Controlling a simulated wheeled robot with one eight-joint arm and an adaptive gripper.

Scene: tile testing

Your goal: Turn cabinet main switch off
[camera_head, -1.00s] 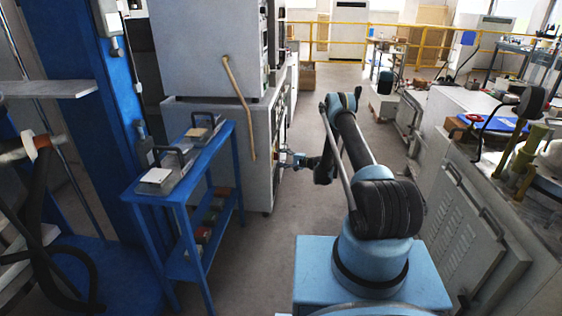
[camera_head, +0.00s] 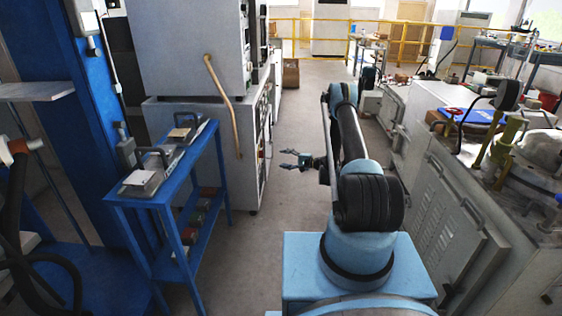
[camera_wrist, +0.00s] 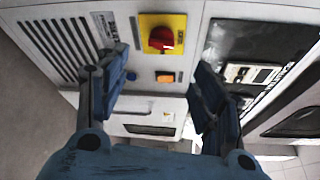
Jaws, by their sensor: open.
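The cabinet main switch (camera_wrist: 161,38) is a red rotary knob on a yellow square plate, at the top middle of the wrist view. Its exact handle angle is hard to tell. My gripper (camera_wrist: 155,88) is open and empty, with its two dark blue fingers spread left and right below the knob in the picture, apart from it. In the head view my gripper (camera_head: 289,160) is in the aisle, just right of the grey cabinet's front (camera_head: 263,150), with a small gap. The switch cannot be made out in the head view.
A vented panel (camera_wrist: 60,45) is left, and a dark panel with breakers (camera_wrist: 250,73) right. A blue trolley (camera_head: 170,195) stands left; grey cabinets (camera_head: 440,215) line the right.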

